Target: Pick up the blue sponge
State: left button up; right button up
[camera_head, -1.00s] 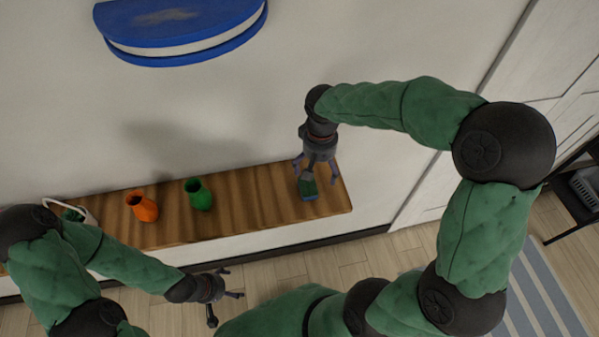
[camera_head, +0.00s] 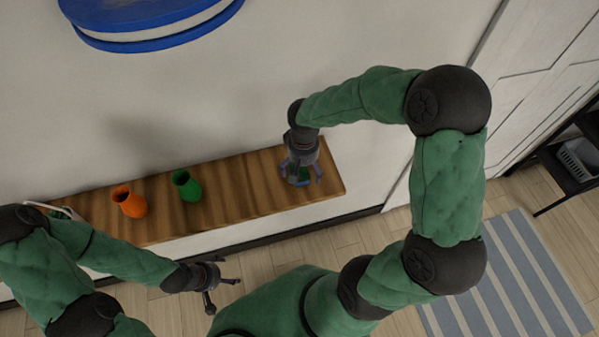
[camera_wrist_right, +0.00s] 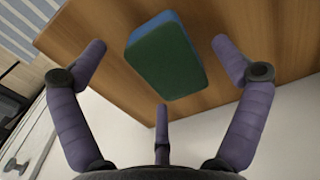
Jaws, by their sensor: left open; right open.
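The blue sponge (camera_wrist_right: 165,55) has a dark green face and blue sides. In the right wrist view it lies on the wooden shelf, between and beyond the spread fingers of my right gripper (camera_wrist_right: 160,85). The gripper is open and none of its fingers visibly touches the sponge. In the head view my right gripper (camera_head: 302,177) is over the right end of the shelf and hides most of the sponge. My left gripper (camera_head: 222,285) is open and empty, in front of the shelf's front edge.
The wooden shelf (camera_head: 235,190) runs along the wall. An orange vase (camera_head: 129,202) and a green vase (camera_head: 187,186) stand on it to the left of the sponge. A blue-rimmed round object (camera_head: 150,30) is on the wall above. A dark rack (camera_head: 560,170) is at the right.

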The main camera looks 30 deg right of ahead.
jog(key=shift+f, duration=0.4)
jog(key=c, duration=0.8)
jog(key=shift+r, duration=0.1)
